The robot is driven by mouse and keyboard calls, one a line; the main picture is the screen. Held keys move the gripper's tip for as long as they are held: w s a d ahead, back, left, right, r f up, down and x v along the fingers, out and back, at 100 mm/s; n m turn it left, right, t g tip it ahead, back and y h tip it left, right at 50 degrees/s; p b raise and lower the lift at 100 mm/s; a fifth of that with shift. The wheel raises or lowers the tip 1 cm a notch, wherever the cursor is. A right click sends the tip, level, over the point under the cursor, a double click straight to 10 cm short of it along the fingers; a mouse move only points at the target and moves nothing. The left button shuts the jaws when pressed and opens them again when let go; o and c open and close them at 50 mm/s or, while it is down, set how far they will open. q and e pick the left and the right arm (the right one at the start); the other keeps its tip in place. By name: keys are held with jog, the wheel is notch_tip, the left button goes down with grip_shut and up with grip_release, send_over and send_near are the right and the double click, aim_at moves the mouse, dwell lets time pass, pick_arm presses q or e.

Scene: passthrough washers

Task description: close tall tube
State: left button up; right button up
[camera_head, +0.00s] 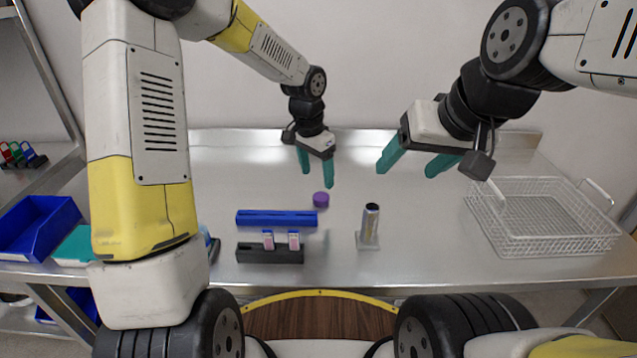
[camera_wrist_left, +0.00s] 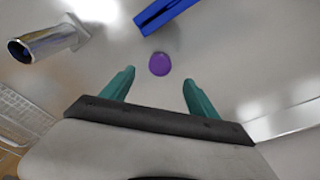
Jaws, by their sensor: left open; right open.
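A tall grey metal tube (camera_head: 369,227) stands upright on the steel table, its dark open mouth facing up. It also shows in the left wrist view (camera_wrist_left: 50,40). A purple cap (camera_head: 321,199) lies on the table to the left of the tube; it also shows in the left wrist view (camera_wrist_left: 159,64). My left gripper (camera_head: 317,180) is open, pointing down behind and above the cap. In the left wrist view the cap lies ahead of the open fingers (camera_wrist_left: 157,90), apart from them. My right gripper (camera_head: 407,170) is open and empty, above the table to the right.
A blue rack (camera_head: 275,218) and a black rack (camera_head: 262,254) holding two small pink-and-white vials stand left of the tube. A wire basket (camera_head: 540,217) sits at the right. A blue bin (camera_head: 38,227) is at the far left. The table between tube and basket is clear.

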aim_at(321, 196)
pick_arm(q)
jog(key=shift+w+d+f, duration=0.1)
jog(key=shift+w+f, duration=0.05)
jog(key=shift+f, duration=1.1)
jog(key=f, duration=0.5)
jog(key=shift+w+d+f, duration=0.1)
jog(key=shift+w+d, duration=0.25)
jog(key=shift+d, duration=0.05)
jog(key=c, duration=1.4)
notch_tip(321, 196, up, 10)
